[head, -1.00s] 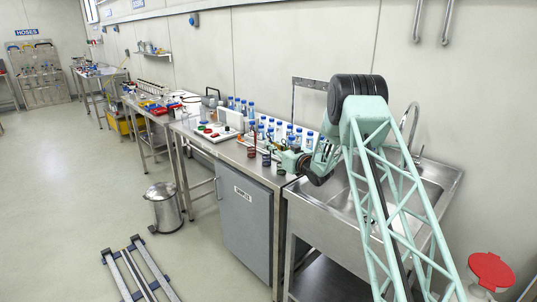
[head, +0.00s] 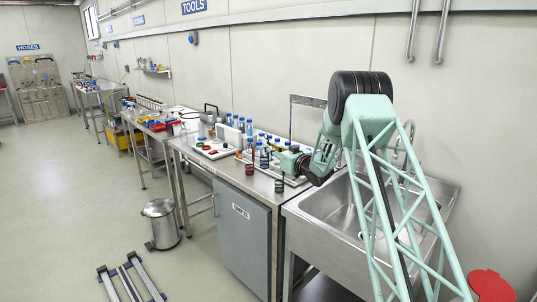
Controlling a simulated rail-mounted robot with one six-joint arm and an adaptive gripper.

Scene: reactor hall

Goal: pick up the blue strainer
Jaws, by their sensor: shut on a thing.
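The small dark blue strainer (head: 264,160) is in the head view, above the front part of the steel bench. My gripper (head: 270,159) reaches in from the right and is shut on it; the fingers are small and partly hidden. The strainer looks held higher than the red strainer (head: 249,169) to its left and the green strainer (head: 279,186) to its right, which stand near the bench's front edge.
Several blue-capped bottles (head: 249,127) stand behind my gripper. A white tray (head: 213,149) with red and green items lies to the left on the bench. A sink (head: 335,205) is at the right. A pedal bin (head: 161,223) stands on the floor.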

